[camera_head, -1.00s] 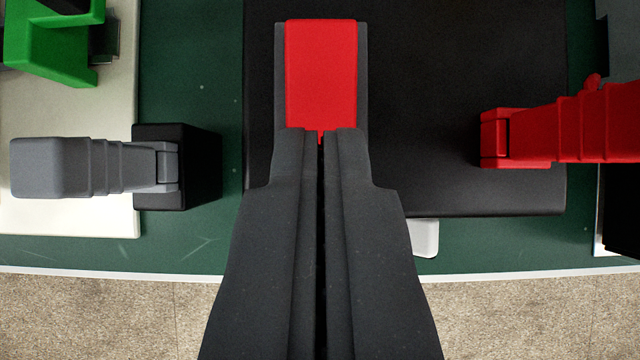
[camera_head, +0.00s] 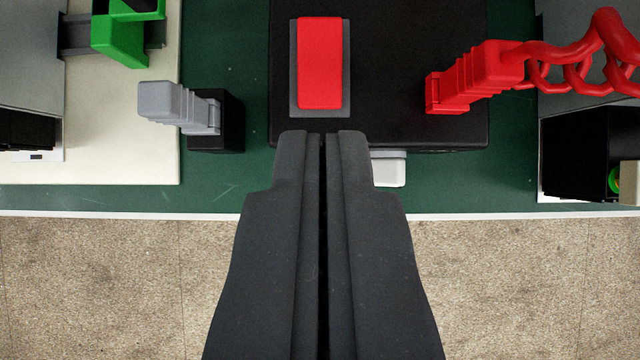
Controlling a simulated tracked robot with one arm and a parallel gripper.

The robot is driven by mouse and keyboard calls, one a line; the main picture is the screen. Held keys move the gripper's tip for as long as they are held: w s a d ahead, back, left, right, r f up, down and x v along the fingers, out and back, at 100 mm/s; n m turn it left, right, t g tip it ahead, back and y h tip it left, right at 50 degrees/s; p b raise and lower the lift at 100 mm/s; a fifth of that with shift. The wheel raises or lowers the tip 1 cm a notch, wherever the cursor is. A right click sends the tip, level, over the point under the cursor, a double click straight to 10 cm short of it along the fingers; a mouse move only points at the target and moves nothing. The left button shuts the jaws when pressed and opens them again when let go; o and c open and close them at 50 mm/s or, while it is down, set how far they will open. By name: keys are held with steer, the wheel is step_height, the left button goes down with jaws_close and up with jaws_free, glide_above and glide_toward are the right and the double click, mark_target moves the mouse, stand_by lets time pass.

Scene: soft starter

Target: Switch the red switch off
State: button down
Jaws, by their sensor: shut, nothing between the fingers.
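The red switch (camera_head: 320,62) is a red rectangular rocker in a grey frame (camera_head: 320,112). It sits on top of a black box (camera_head: 385,75) at the top middle of the view. My gripper (camera_head: 321,134) is shut and empty, with its dark fingers side by side. In the picture its tips lie just below the switch's near edge, over the front part of the black box, and appear apart from the switch. I cannot tell from this view which way the rocker is tilted.
A grey plug (camera_head: 175,104) in a black block (camera_head: 230,122) stands left. A red connector (camera_head: 475,80) with a coiled red cable (camera_head: 575,60) stands right. A green part (camera_head: 120,45) is upper left, a black box (camera_head: 580,150) far right. The green table (camera_head: 225,180) ends at a pale edge.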

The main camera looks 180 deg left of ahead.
steer(key=s+r, duration=0.4)
steer(key=s, duration=0.1)
steer(key=shift+s, duration=0.35)
steer(key=s+a+r+t, duration=0.1)
steer(key=s+r+t, duration=0.2)
steer(key=r, duration=1.3)
steer(key=s+r+t, duration=0.3)
steer(key=r, duration=1.3)
steer(key=s+r+t, duration=0.2)
steer(key=s+r, duration=0.6)
steer(key=r, duration=0.5)
steer(key=shift+s, duration=0.3)
steer(key=shift+d, duration=0.1)
